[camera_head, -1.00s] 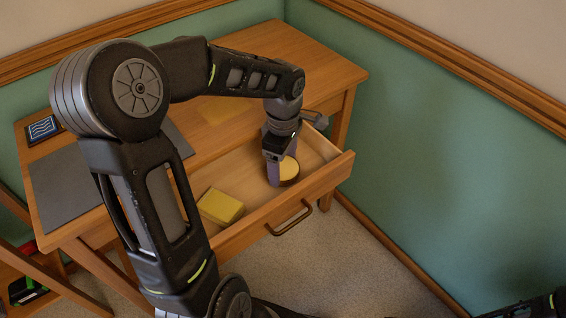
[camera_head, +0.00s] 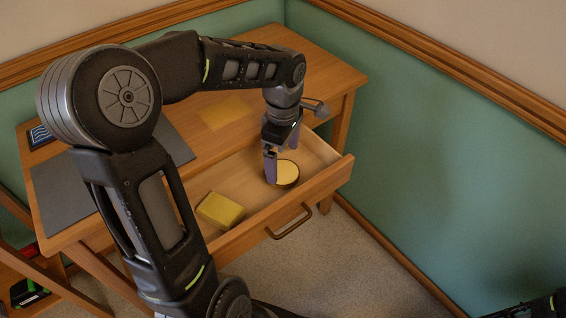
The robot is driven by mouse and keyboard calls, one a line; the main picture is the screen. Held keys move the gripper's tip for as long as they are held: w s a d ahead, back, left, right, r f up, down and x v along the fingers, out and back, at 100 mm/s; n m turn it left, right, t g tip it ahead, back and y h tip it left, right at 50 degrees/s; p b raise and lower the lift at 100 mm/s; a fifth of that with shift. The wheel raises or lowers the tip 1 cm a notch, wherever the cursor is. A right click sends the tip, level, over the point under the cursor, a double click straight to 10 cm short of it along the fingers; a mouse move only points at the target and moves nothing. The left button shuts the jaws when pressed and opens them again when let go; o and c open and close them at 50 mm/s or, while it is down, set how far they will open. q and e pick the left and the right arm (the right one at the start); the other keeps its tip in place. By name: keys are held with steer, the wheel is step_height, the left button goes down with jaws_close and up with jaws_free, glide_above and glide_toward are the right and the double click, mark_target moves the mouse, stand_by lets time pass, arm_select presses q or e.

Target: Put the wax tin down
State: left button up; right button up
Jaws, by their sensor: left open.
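The wax tin (camera_head: 287,173) is a round, dark-sided tin with a pale yellow top. It lies flat in the open drawer (camera_head: 262,213), toward the right end. My left gripper (camera_head: 281,163) points down at the tin's left and far side with its fingers spread. One finger stands in front of the tin's left edge; the other is behind it, above the far rim. Whether a finger still touches the tin I cannot tell. My right gripper does not show; only a dark piece of my right arm is at the lower right corner.
A yellow block (camera_head: 220,209) lies in the drawer to the left of the tin. The wooden desk (camera_head: 262,45) carries a dark grey mat (camera_head: 68,192) and a small blue-patterned item (camera_head: 42,135). A green wall stands close on the right.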

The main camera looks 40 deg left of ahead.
mark_target(283, 172)
arm_select(q)
step_height(283, 172, up, 8)
steer(key=p, duration=0.1)
stand_by(0.8)
steer(key=shift+c, duration=0.5)
stand_by(0.4)
